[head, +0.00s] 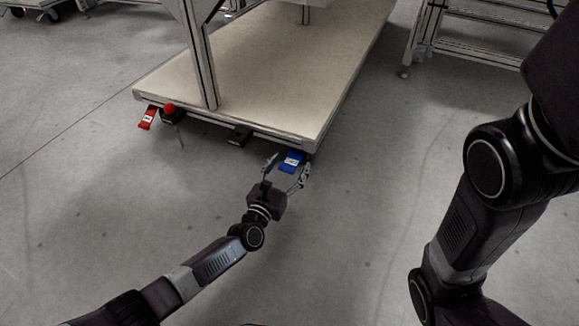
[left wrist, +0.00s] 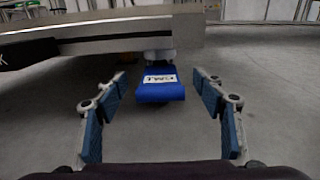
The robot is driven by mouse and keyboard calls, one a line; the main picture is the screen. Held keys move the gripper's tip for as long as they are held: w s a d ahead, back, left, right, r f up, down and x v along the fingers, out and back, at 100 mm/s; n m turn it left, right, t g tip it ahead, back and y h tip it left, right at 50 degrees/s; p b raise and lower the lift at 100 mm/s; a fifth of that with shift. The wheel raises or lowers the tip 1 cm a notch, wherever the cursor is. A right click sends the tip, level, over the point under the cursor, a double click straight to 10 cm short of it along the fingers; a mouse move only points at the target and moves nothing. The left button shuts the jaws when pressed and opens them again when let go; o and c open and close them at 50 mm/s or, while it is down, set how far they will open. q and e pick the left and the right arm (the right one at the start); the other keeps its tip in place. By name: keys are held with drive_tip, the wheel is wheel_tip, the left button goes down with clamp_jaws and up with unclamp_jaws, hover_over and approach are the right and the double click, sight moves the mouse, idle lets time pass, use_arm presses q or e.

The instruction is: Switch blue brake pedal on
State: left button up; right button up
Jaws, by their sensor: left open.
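The blue brake pedal (head: 291,161) sticks out from under the front edge of the wheeled platform, near its right corner. In the left wrist view, the blue pedal (left wrist: 160,88) is ahead, with a white label on top, below the platform edge. My left gripper (head: 287,171) is open, with its fingers on either side of the pedal and room between. In the left wrist view, my left gripper's fingertips (left wrist: 160,78) frame the pedal with nothing held. My right arm shows at the right, but its gripper is out of view.
The platform (head: 260,75) carries upright posts. A red pedal (head: 147,118), a red-knobbed part (head: 169,110) and a black block (head: 239,135) sit along its front edge. A metal rack (head: 470,45) stands at the back right. The floor in front is clear.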

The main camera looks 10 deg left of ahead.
use_arm(q)
drive_tip(key=shift+c, duration=0.3)
clamp_jaws()
drive_tip(key=shift+w+a+f, duration=0.1)
drive_tip(key=shift+f, duration=0.2)
drive_tip(key=shift+f+t, duration=0.15)
drive_tip(key=shift+t, duration=0.35)
